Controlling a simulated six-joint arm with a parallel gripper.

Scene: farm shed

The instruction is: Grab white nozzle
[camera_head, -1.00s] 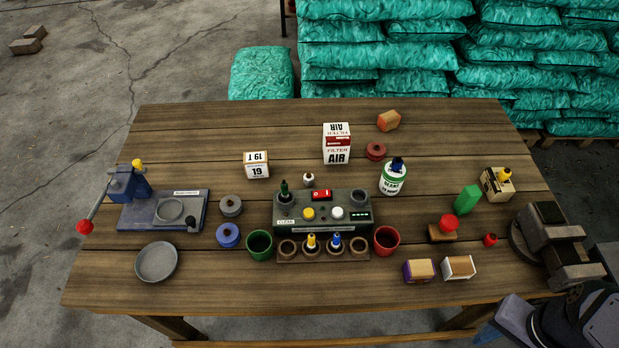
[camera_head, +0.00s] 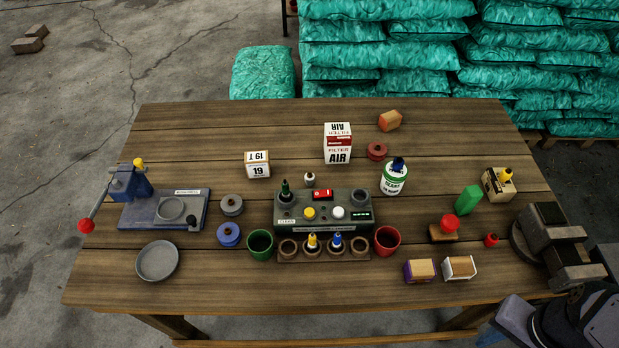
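A small white nozzle (camera_head: 309,179) with a dark reddish tip stands upright on the wooden table, just behind the dark control box. Similar nozzles are nearby: a green one (camera_head: 285,190) on the box's left end, and a yellow one (camera_head: 312,242) and a blue one (camera_head: 336,242) in the rack in front. A small red one (camera_head: 491,240) stands at the right. Part of my dark arm shows at the bottom right corner, far from the white nozzle. My gripper's fingers are not visible.
The control box (camera_head: 322,227) stands close in front of the white nozzle. A calendar block (camera_head: 257,165) is to its left and an air filter box (camera_head: 338,143) behind right. A white-green bottle (camera_head: 394,177) is further right. A vise (camera_head: 552,235) sits at the right edge.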

